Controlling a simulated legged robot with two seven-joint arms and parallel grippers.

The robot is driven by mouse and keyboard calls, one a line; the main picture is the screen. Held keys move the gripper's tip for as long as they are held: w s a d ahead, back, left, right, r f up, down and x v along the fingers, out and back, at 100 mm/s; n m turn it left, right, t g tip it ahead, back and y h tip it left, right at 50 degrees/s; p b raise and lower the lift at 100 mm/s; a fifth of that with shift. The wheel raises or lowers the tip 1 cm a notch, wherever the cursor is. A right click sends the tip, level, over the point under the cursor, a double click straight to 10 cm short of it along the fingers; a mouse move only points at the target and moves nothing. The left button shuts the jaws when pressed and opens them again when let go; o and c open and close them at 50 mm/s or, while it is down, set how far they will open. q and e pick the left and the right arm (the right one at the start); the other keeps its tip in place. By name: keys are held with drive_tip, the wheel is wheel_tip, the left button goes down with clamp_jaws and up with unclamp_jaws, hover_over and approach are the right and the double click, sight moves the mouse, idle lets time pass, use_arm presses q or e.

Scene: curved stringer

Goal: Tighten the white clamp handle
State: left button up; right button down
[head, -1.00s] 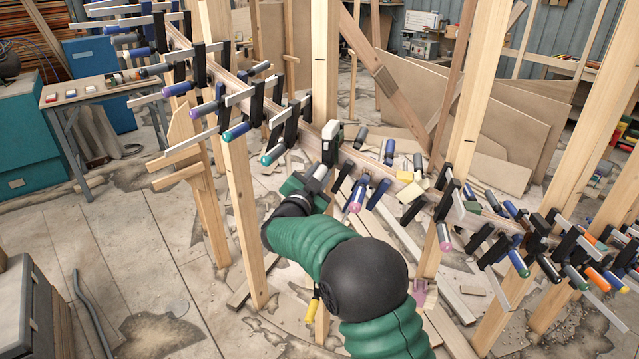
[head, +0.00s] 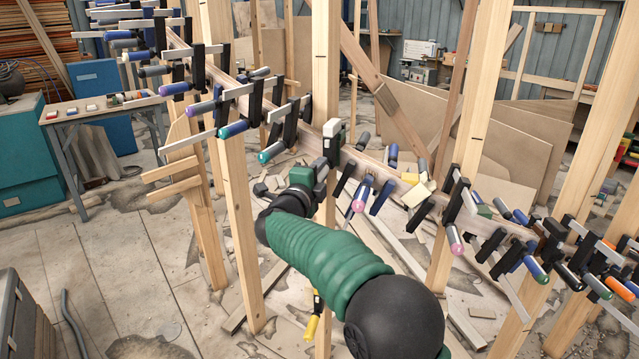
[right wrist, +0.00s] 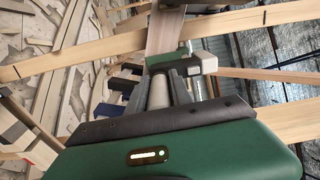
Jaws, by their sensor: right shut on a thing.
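The white clamp handle (right wrist: 158,92) shows in the right wrist view as a pale cylinder between the dark fingers of my right gripper (right wrist: 160,84). The fingers are shut on it. Beyond the fingertips is the clamp's body (right wrist: 200,64), with a white end and a green part. In the head view the clamp's white top (head: 332,127) stands on the curved wooden stringer, by an upright post. My right gripper (head: 320,177) is just below it and hides the handle there. How tight the clamp sits cannot be told. My left gripper is not in view.
Several other clamps with blue, green, purple and orange handles line the stringer (head: 400,172) on both sides. Upright wooden posts (head: 240,215) stand close around my right arm. A side table (head: 100,109) stands at the left. The floor at the lower left is mostly clear.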

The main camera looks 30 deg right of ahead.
drive_tip(key=shift+f+m+b, duration=0.2)
drive_tip(key=shift+m+b, duration=1.35)
drive_tip(key=shift+m, duration=0.45)
drive_tip(key=c, duration=1.1)
unclamp_jaws()
drive_tip(key=shift+c, duration=0.2)
drive_tip(key=shift+r, duration=0.1)
drive_tip(key=v, duration=1.6)
drive_tip(key=shift+s+a, duration=0.25)
drive_tip(key=shift+a, duration=0.1)
